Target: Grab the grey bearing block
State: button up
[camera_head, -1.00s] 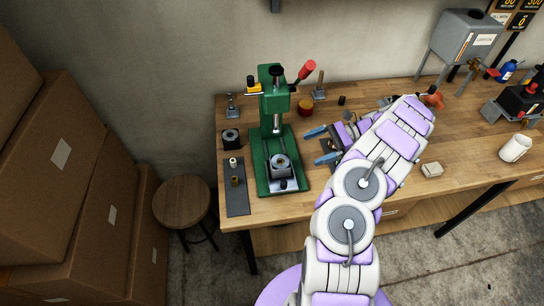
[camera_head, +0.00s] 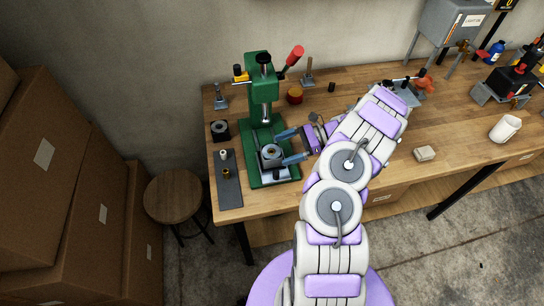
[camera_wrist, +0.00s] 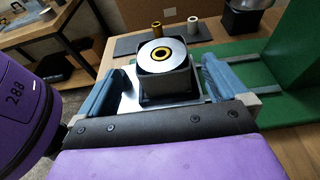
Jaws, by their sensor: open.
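The grey bearing block (camera_head: 271,155) is a dark grey square block with a round bearing in its top. It sits on the base of the green press (camera_head: 262,100), under the ram. In the wrist view the block (camera_wrist: 167,85) shows a silver ring with a brass-coloured centre, on a shiny plate. My gripper (camera_head: 288,148) reaches in from the right with its two blue fingers apart. In the wrist view my gripper (camera_wrist: 165,90) has one finger on each side of the block, with visible gaps. No firm contact shows.
A dark mat (camera_head: 229,185) with a white and a brass bushing lies left of the press. A similar dark block (camera_head: 220,130) stands behind the mat. The press column and red-handled lever (camera_head: 294,56) rise above the block. A stool (camera_head: 173,196) stands left of the bench.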

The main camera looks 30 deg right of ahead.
aim_at(268, 153)
jog(key=b+x, duration=0.1)
jog(key=x, duration=0.6)
jog(key=shift+w+a+r, duration=0.1)
jog(key=shift+w+r, duration=0.05)
jog(key=shift+w, duration=0.1)
jog(key=c, duration=1.8)
